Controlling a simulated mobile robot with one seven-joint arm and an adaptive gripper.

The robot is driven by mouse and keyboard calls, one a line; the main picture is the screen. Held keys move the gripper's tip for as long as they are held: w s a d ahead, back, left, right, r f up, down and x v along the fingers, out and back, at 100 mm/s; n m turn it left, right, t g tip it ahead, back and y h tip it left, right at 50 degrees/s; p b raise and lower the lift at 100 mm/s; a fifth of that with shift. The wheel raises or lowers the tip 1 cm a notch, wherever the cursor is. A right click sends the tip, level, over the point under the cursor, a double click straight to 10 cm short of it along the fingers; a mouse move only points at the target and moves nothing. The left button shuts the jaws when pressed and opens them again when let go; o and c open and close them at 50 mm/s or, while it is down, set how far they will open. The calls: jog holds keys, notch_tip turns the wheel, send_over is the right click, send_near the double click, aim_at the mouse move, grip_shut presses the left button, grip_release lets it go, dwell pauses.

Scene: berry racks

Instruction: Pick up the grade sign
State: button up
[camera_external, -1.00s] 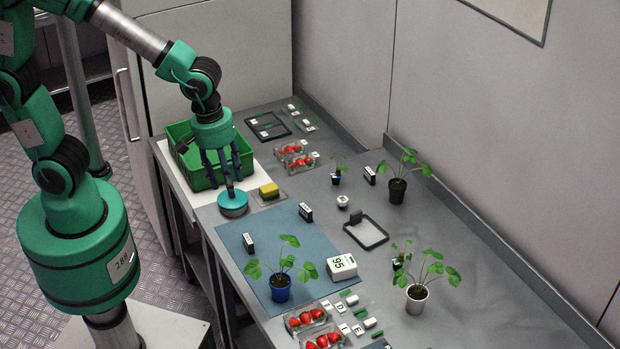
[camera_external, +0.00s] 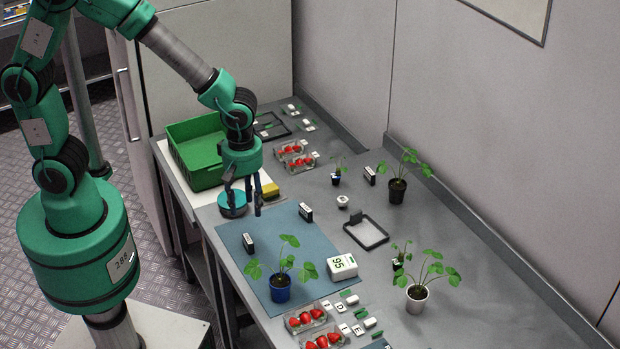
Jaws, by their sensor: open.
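Several small upright black signs with white faces stand on the bench: one on the left of the blue mat (camera_external: 248,243), one at the mat's upper right edge (camera_external: 305,212), and one farther back by a potted plant (camera_external: 369,175). Their markings are too small to read, so I cannot tell which is the grade sign. My gripper (camera_external: 244,203) points down, open and empty, above the mat's far left corner. It is beside the turquoise round tin (camera_external: 232,207), left of the sign at the mat's upper edge.
A green crate (camera_external: 188,170) and yellow sponge (camera_external: 269,189) are behind my gripper. A white block marked 95 (camera_external: 342,266) and blue-potted plant (camera_external: 280,287) are nearer. Strawberry punnets (camera_external: 305,318) lie in front. The mat (camera_external: 270,230) is clear between the two signs.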

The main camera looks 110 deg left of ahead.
jog(key=b, duration=0.1)
send_over(250, 238)
notch_tip(250, 238, down, 8)
jog(key=shift+d+f, duration=0.1)
jog(key=shift+f, duration=0.05)
dwell(0.4)
jog(key=shift+f+b, duration=0.85)
jog(key=shift+f, duration=1.8)
jog(key=c, duration=1.1)
